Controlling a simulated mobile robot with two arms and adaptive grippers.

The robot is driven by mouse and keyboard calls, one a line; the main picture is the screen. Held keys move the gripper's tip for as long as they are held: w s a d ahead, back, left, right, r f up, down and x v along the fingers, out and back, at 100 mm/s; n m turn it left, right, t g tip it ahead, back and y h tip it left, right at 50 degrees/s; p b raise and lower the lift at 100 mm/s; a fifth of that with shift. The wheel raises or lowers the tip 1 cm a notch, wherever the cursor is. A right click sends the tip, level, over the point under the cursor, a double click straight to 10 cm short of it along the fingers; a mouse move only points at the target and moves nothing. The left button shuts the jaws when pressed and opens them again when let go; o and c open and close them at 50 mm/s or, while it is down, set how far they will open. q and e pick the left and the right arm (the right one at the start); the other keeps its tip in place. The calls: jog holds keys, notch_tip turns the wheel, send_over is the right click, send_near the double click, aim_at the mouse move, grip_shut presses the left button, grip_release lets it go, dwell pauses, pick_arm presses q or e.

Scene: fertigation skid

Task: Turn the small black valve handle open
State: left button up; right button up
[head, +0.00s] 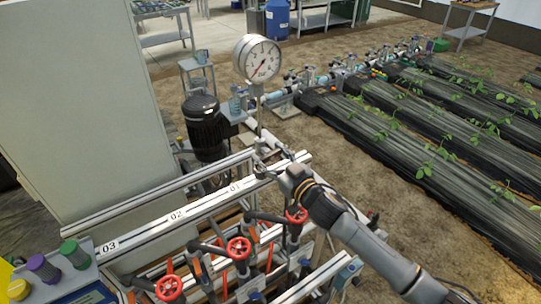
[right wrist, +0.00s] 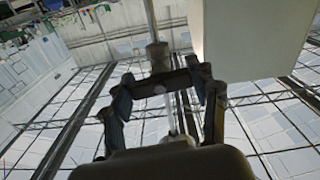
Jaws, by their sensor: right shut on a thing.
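The pressure gauge (head: 258,58) stands on a thin upright stem above the rail. My right gripper (head: 270,166) is at the foot of this stem, its arm coming in from the lower right. In the right wrist view the two fingers (right wrist: 168,92) reach up on either side of a short dark bar, the small black valve handle (right wrist: 162,84). The gripper is shut on the handle. The handle lies crosswise below a small fitting (right wrist: 158,56) on the pale stem. In the head view the handle is too small and covered to make out clearly. My left gripper is not in view.
Red handwheels (head: 239,248) and orange levers sit below the numbered rail (head: 180,215). A grey cabinet (head: 75,100) stands at the left, with a black motor (head: 204,128) beside it. Planting beds (head: 420,130) lie at the right. Bare soil is open between.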

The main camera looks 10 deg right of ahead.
jog(key=n, duration=0.4)
jog(key=shift+r+p, duration=0.1)
jog(key=shift+p, duration=0.25)
jog(key=n, duration=0.8)
jog(key=shift+n+p, duration=0.3)
jog(key=shift+p, duration=0.05)
jog(key=shift+n, duration=1.9)
jog(key=o, duration=1.2)
jog(key=shift+c, duration=0.2)
jog(key=shift+s, duration=0.1)
jog(key=v, duration=1.2)
